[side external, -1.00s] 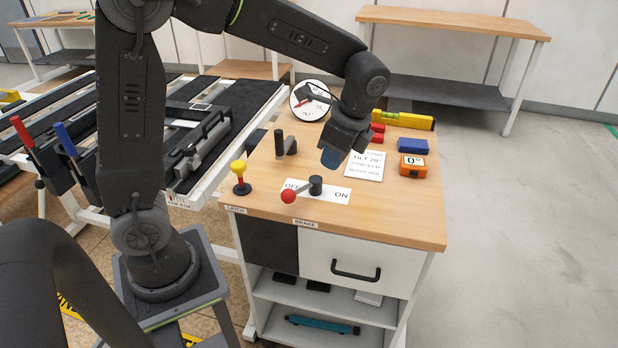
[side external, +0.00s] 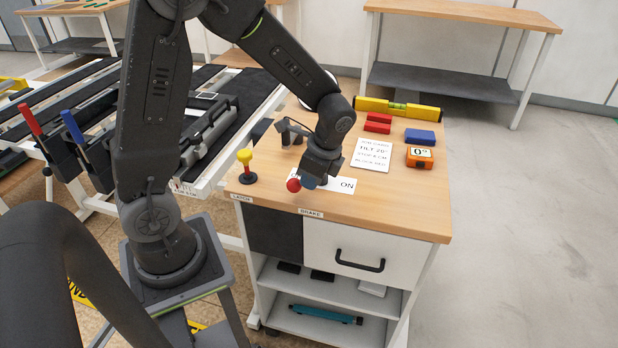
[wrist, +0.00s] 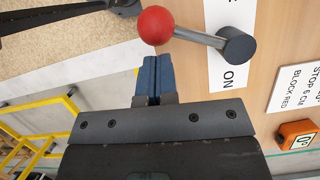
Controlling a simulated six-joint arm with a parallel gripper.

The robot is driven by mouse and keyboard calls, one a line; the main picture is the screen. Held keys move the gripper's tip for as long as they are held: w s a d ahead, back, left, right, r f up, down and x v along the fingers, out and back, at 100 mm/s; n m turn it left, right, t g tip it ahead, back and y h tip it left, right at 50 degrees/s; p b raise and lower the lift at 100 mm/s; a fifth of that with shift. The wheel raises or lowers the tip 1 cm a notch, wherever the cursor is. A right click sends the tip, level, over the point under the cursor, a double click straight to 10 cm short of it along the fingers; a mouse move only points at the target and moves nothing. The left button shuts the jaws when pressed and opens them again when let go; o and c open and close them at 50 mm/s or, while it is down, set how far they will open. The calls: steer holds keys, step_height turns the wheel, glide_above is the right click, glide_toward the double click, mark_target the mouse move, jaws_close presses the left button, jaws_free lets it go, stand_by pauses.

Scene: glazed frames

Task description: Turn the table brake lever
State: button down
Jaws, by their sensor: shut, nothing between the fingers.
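The brake lever has a red ball knob (side external: 293,185), which also shows at the top of the wrist view (wrist: 156,25). Its grey arm runs from the knob to a dark round pivot (wrist: 237,45) on a white OFF/ON plate (side external: 345,186). The knob points to the front left, on the OFF side. My gripper (wrist: 154,66) is shut and empty, its blue fingers together just beside the knob. A small gap shows in the wrist view; contact is unclear. In the side view my gripper (side external: 311,182) hides the pivot and the OFF word.
A yellow knob (side external: 244,157) stands left of the lever, with a dark upright handle (side external: 286,131) behind. A tilt card (side external: 373,155), red blocks (side external: 378,122), blue block (side external: 420,138), orange gauge (side external: 419,157) and yellow level (side external: 397,108) lie right and behind. The bench's front right is clear.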

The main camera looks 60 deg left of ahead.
steer(key=shift+s+a, duration=0.15)
steer(key=shift+s, duration=0.05)
steer(key=shift+s+a+f, duration=0.15)
steer(key=shift+s+a, duration=0.35)
steer(key=shift+a, duration=0.25)
steer(key=shift+s, duration=0.1)
steer(key=shift+f, duration=0.1)
steer(key=w+d, duration=0.1)
steer(key=d, duration=0.1)
steer(key=w+d+r, duration=0.1)
steer(key=w, duration=0.1)
steer(key=shift+d+r, duration=0.1)
steer(key=shift+d, duration=0.25)
steer(key=v, duration=1)
steer(key=s+d+r+n+t+h, duration=0.1)
steer(key=s+r+n+t, duration=0.2)
steer(key=s, duration=0.4)
steer(key=s+d+r+n+t+h, duration=0.1)
steer(key=s+d+r+n+t, duration=0.1)
steer(key=s+n, duration=0.5)
steer(key=r+t, duration=0.1)
steer(key=t, duration=0.1)
steer(key=shift+d+t+h, duration=0.3)
steer(key=shift+d+t, duration=0.05)
steer(key=shift+t, duration=0.05)
